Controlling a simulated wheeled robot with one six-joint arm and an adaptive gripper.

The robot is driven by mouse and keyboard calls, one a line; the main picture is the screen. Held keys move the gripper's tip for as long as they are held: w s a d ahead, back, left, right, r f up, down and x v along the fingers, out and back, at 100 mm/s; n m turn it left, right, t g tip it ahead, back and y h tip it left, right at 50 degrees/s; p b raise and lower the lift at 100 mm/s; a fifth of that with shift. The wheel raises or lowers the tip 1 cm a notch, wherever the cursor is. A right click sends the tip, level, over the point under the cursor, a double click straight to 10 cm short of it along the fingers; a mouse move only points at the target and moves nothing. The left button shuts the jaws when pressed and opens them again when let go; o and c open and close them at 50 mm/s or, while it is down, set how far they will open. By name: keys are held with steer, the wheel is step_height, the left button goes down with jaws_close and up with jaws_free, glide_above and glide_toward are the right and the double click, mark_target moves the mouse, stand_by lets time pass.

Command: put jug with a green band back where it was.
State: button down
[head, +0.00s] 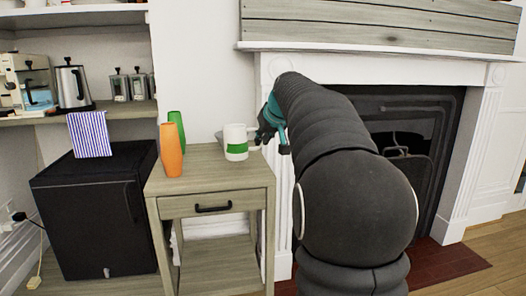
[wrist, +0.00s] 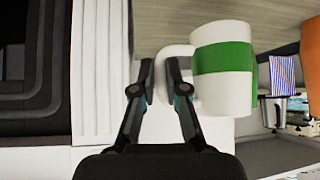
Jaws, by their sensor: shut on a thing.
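The white jug with a green band (head: 236,143) is upright at the back right of the small wooden side table (head: 210,180). I cannot tell whether its base touches the tabletop or hangs just above it. My gripper (head: 266,128) reaches in from the right, at the handle side. In the wrist view the jug (wrist: 225,65) is right of my fingers (wrist: 160,78), which are shut on its white handle. Part of the handle is hidden by the fingers.
An orange vase (head: 170,150) and a green vase (head: 177,130) stand left of the jug on the table. The fireplace (head: 405,125) is to the right. The table's front is clear.

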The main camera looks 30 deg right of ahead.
steer(key=shift+f+b, duration=0.35)
steer(key=shift+f, duration=1.35)
steer(key=shift+f, duration=0.15)
steer(key=c, duration=1.2)
jaws_free()
steer(key=shift+r, duration=0.2)
steer(key=p+v, duration=0.1)
steer(key=v, duration=1.1)
steer(key=shift+f, duration=0.1)
